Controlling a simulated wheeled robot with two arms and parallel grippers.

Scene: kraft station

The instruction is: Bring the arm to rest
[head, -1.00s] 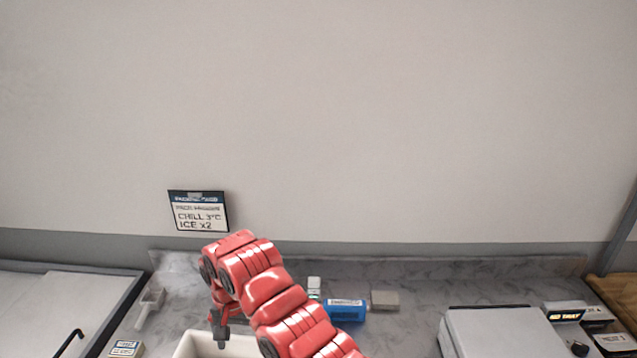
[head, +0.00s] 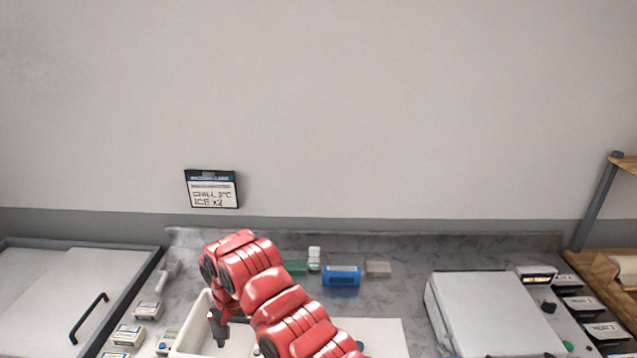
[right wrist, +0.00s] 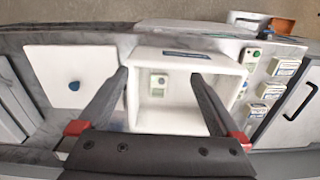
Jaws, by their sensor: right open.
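My right arm reaches up from the bottom centre of the head view and bends down at its end. Its gripper (head: 219,332) points down over a white open bin (head: 190,335). In the right wrist view the two dark fingers (right wrist: 160,76) are wide apart with nothing between them. The bin (right wrist: 180,120) lies beyond them, and a small pale box with a green spot (right wrist: 158,85) sits inside it. The height of the fingers above the bin is hard to tell. My left gripper is in neither view.
A blue pack (head: 341,275) and a grey block (head: 378,269) lie at the back of the marble counter. A white board (head: 385,333) lies right of the bin. A grey-white case (head: 490,310) stands further right. A lidded unit with a black handle (head: 88,318) is at left.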

